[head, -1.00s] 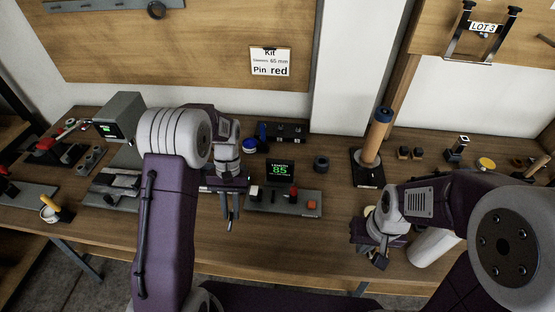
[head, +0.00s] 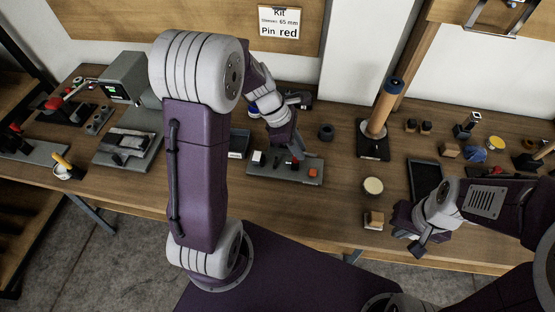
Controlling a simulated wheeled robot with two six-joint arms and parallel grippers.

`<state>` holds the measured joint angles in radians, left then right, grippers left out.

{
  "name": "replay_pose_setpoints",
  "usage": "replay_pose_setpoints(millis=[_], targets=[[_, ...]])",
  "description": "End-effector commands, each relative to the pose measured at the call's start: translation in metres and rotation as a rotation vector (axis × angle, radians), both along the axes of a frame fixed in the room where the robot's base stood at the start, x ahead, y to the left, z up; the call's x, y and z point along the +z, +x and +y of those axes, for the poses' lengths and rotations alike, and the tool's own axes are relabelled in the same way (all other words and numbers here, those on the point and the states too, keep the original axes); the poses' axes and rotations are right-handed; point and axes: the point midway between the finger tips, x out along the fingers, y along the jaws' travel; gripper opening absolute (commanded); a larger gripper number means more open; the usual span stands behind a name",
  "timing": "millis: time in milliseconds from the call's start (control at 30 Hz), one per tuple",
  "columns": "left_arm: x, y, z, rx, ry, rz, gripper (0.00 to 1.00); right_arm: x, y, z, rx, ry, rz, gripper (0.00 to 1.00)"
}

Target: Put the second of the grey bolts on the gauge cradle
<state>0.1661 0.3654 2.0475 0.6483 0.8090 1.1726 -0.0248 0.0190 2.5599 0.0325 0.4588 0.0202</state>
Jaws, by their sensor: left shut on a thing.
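My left gripper (head: 294,153) points down over the gauge, a grey plate (head: 270,173) with a white block (head: 258,158) at its left and a red button (head: 313,173) at its right. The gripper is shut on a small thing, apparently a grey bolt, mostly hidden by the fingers. The gripper also hides the gauge display and most of the cradle; I cannot tell whether the bolt touches the cradle. My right gripper (head: 416,246) hangs near the table's front edge, away from the gauge; its jaw opening is unclear.
Right of the gauge stand a round cream-topped thing (head: 373,186), a small wooden block (head: 374,220) and a tall post on a dark base (head: 373,145). A dark tray (head: 239,144) is left of the gauge. A grey fixture (head: 128,146) stands further left.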

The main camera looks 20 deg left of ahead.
Motion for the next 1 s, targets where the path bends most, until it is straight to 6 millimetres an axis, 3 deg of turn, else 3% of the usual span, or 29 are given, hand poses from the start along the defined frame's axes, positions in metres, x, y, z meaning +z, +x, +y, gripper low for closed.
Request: replay_pose_setpoints(millis=[133, 400, 500, 767, 1000], targets=[[-0.012, 0.001, 0.016, 0.004, -0.001, 0.004, 0.00, -0.003, 0.000, 0.000, 0.000, 0.000, 0.000, 0.00], [-0.056, 0.006, 0.089, 0.000, -0.001, 0.003, 0.00, -0.005, 0.000, 0.000, 0.000, 0.000, 0.000, 0.00], [-0.066, 0.007, 0.107, -0.001, -0.002, 0.004, 0.00, -0.005, 0.000, 0.000, 0.000, 0.000, 0.000, 0.00], [-0.074, 0.008, 0.116, -0.006, 0.000, 0.001, 0.00, -0.006, 0.000, 0.000, 0.000, 0.000, 0.000, 0.00], [-0.111, 0.007, 0.116, -0.006, -0.001, 0.005, 0.00, -0.010, 0.000, 0.000, 0.000, 0.000, 0.000, 0.00]])
